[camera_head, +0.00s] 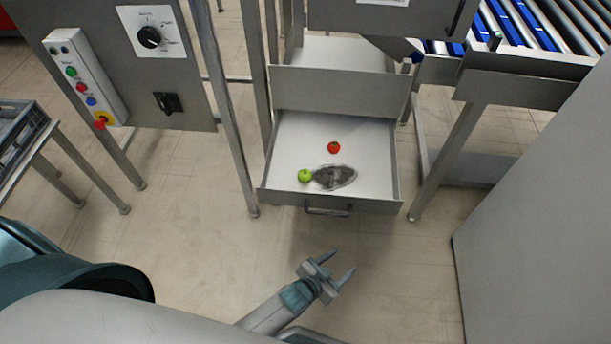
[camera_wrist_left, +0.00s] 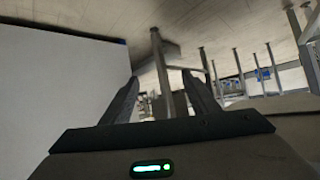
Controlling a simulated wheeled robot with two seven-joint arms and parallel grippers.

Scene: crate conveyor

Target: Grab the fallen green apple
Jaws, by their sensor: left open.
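The green apple (camera_head: 305,176) lies in the open lower drawer (camera_head: 290,135), near its front left, in the head view. It sits beside a grey fish-like item (camera_head: 335,177), close to or touching its left end. My left gripper (camera_head: 337,268) is in front of and below the drawer, apart from it, open and empty. In the left wrist view its two fingers (camera_wrist_left: 165,95) stand apart with nothing between them. The apple does not show clearly in that view. My right gripper is not in view.
A red tomato (camera_head: 333,148) lies behind the fish-like item. The drawer has a front handle (camera_head: 328,210). Metal legs (camera_head: 235,140) flank the drawer. A large grey panel (camera_head: 545,210) stands at the right, and a roller conveyor (camera_head: 540,30) is at the back right. The floor before the drawer is clear.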

